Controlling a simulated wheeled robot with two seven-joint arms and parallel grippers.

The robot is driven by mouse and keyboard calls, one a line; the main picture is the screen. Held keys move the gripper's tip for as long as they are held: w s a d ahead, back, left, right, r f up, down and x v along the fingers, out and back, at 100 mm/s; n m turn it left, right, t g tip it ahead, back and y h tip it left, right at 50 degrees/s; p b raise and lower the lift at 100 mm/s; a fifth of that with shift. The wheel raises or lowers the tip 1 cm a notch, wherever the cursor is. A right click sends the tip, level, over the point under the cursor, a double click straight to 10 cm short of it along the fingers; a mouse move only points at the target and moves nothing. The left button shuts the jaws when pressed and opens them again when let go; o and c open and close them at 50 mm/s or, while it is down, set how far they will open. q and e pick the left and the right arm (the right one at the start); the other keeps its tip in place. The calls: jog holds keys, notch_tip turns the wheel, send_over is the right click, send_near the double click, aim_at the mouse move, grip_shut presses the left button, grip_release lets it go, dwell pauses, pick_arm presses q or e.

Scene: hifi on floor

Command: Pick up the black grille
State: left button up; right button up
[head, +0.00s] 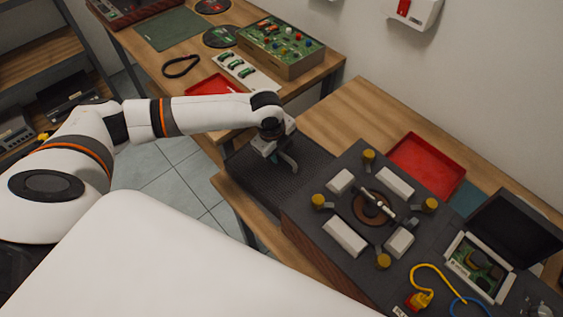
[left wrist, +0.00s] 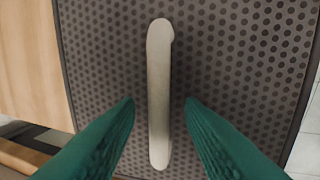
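The black grille (head: 258,181) is a dark perforated panel lying flat at the left end of the right-hand wooden table, beside the dark unit. It fills most of the left wrist view (left wrist: 230,70). A pale, bar-shaped handle (left wrist: 159,95) runs lengthwise on it. My left gripper (head: 283,163) is over the grille in the head view. In the left wrist view its two green fingers (left wrist: 160,112) are apart, one on each side of the handle, with gaps showing. I cannot tell how far above the panel the fingertips are. My right gripper is not in view.
The dark unit (head: 327,258) with yellow-topped knobs and white blocks stands right of the grille. A red tray (head: 427,164) lies behind it. A second table (head: 150,62) at the back left holds a circuit box (head: 281,46) and another red tray (head: 208,87).

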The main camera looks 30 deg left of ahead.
pick_arm(q)
grip_shut()
jog(key=shift+r, duration=0.1)
notch_tip(320, 180, up, 18)
jog(key=b, duration=0.1)
dwell(0.7)
